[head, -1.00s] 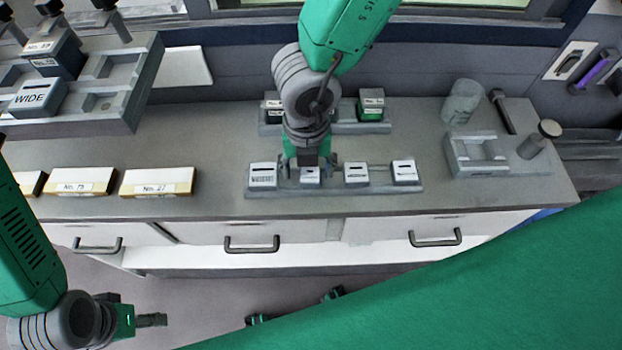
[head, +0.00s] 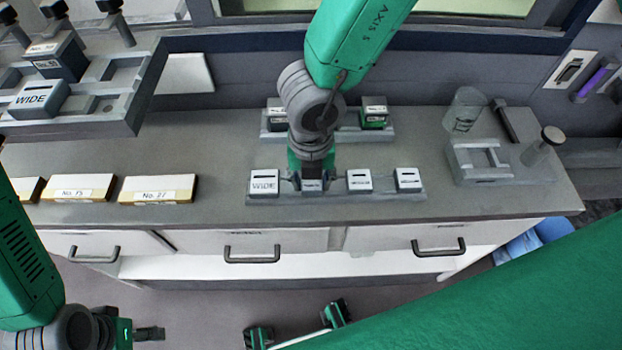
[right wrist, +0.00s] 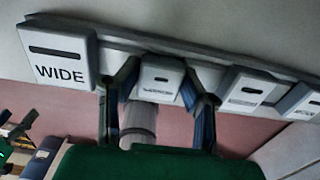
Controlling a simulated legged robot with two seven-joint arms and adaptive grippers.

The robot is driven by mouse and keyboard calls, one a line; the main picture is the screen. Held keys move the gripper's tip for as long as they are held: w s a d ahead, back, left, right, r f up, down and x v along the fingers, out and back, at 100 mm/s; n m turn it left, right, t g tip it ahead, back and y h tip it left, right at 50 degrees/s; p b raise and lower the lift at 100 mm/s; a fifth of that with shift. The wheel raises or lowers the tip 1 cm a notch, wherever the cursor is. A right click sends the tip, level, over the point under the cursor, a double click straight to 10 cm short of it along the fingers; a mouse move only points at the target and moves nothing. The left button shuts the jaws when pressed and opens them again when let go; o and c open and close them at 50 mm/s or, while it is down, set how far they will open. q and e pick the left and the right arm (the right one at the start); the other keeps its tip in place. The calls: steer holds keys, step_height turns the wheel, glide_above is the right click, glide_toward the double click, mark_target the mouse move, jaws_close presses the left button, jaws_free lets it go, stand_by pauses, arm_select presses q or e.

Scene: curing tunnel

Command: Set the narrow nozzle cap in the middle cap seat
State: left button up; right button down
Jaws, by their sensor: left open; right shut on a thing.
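A row of white-topped caps sits on a grey strip (head: 415,197) along the front of the bench. My right gripper (head: 312,182) is down over the second cap from the left (right wrist: 157,77), with a finger on each side of it. It is shut on this cap, which still sits in line with the others. Its small label is too blurred to read. The leftmost cap (head: 264,183) reads WIDE, also in the right wrist view (right wrist: 58,62). My left gripper (head: 150,333) is open and empty at the lower left, off the bench. I cannot tell which seat is the middle cap seat.
A grey tray (head: 100,125) at upper left holds another WIDE cap (head: 38,99) and dark blocks. A back rack (head: 350,135) stands behind my right arm. A slotted grey fixture (head: 482,165) and a clear cup (head: 464,112) are at right. Numbered boxes (head: 158,190) lie at left.

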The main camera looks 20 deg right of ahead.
mark_target(312, 183)
steer(key=shift+s+r+p, duration=0.1)
steer(key=shift+s+p, duration=0.1)
steer(key=shift+p, duration=0.1)
step_height(312, 183, up, 6)
steer(key=p, duration=0.5)
steer(key=shift+w+d, duration=0.1)
steer(key=shift+f, duration=0.2)
